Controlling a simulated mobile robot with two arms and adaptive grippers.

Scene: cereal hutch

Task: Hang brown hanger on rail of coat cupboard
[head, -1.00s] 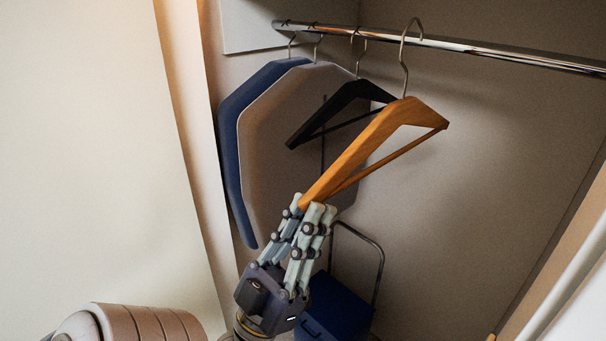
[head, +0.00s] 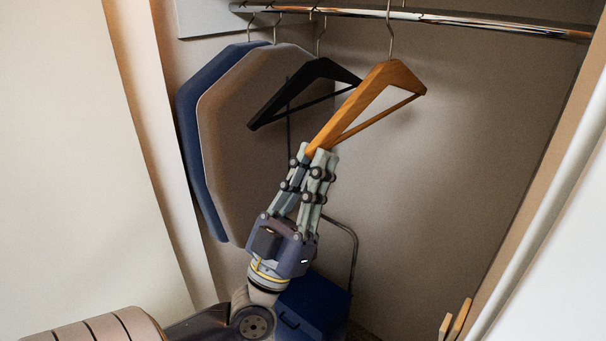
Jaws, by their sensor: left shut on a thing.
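The brown wooden hanger (head: 350,107) is in the middle of the head view, tilted, its left end low. My left gripper (head: 317,158) is shut on that lower left end. The hanger's metal hook (head: 390,35) rises to the chrome rail (head: 450,19) at the top of the coat cupboard. My right gripper is not in view.
A blue box (head: 310,310) stands below my gripper. The rail is clear to the right.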

